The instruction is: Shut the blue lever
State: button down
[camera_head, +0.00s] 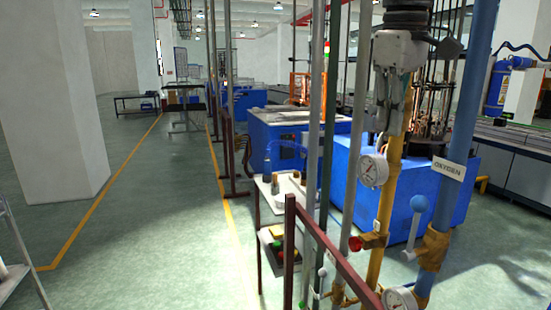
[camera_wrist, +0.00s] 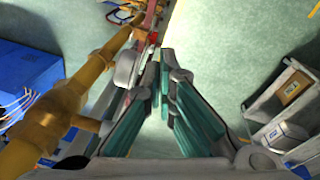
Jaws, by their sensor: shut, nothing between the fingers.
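The blue lever is a pale handle with a round blue knob (camera_head: 418,203), standing nearly upright beside the brass valve (camera_head: 434,248) on the blue pipe (camera_head: 462,120) labelled OXYGEN. I cannot make out the blue knob in the wrist view. My gripper (camera_head: 379,138) points down in the head view, above and left of the blue knob and apart from it. Its teal-padded fingers (camera_wrist: 166,62) are together and empty in the wrist view.
A yellow pipe (camera_head: 385,210) with a gauge (camera_head: 373,171) and a red knob (camera_head: 355,243) stands left of the blue pipe. Another gauge (camera_head: 399,300) sits low. Grey and green pipes and a brown rail (camera_head: 335,255) are close by. Open floor lies left.

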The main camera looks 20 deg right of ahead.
jog(key=shift+w+d+r, duration=0.1)
jog(key=shift+d+r, duration=0.2)
jog(key=shift+r, duration=0.05)
notch_tip(320, 180, down, 11)
jog(key=s+d+p, duration=0.1)
jog(key=s+d, duration=0.1)
jog(key=shift+s+p, duration=0.2)
jog(key=shift+p, duration=0.1)
dwell(0.3)
jog(key=shift+f, duration=0.1)
